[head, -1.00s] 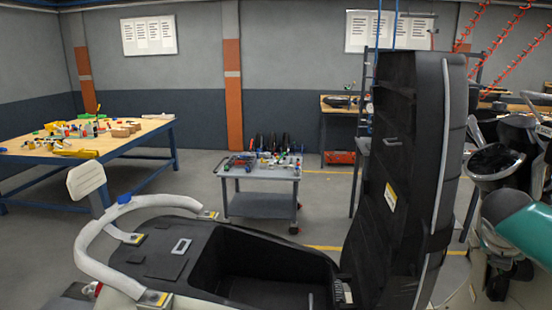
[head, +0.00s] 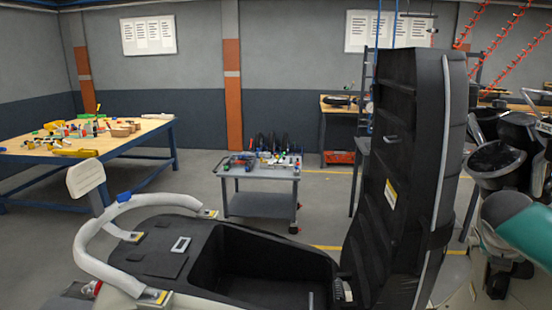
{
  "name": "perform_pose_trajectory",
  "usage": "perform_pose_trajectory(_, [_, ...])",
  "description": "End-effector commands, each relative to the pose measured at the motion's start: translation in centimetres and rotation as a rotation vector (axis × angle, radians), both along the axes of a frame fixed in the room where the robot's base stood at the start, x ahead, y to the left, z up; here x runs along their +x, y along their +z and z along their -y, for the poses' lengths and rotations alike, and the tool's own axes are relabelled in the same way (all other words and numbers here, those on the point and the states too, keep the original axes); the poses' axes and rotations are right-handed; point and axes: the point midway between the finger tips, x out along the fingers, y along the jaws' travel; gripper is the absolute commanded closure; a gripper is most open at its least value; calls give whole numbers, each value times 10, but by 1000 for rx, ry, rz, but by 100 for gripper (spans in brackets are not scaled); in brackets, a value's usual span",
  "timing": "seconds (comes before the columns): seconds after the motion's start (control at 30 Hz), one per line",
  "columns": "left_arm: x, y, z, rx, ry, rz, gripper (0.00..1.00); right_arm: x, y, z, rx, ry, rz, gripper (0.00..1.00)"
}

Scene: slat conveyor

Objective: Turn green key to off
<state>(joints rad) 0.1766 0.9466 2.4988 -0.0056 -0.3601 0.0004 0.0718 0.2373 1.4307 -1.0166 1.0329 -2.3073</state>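No green key and no key switch can be made out in the head view. A scooter with its black seat (head: 405,170) raised upright stands in front of me, its black storage bin (head: 265,262) open below. A white grab rail (head: 97,268) with a blue wrap curves around its left end. At the right edge are a round black mirror-like part (head: 497,160) and a teal-green body part (head: 532,238) with a grey rounded part (head: 505,208) at its left end. Neither of my grippers is in view.
A grey trolley (head: 258,203) with tools stands behind the scooter. A wooden workbench (head: 60,148) with several coloured parts is at the left. Another bench (head: 345,108) stands at the back wall. Red coiled hoses (head: 520,55) hang at upper right. Floor is clear between the workbench and trolley.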

Motion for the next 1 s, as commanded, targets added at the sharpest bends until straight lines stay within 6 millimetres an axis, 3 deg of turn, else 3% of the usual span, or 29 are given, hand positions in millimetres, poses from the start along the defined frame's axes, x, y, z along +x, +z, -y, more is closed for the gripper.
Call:
perform_pose_trajectory(0.67, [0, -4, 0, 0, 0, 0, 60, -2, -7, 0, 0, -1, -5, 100])
perform_pose_trajectory(1.0, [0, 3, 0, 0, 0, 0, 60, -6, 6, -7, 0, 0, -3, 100])
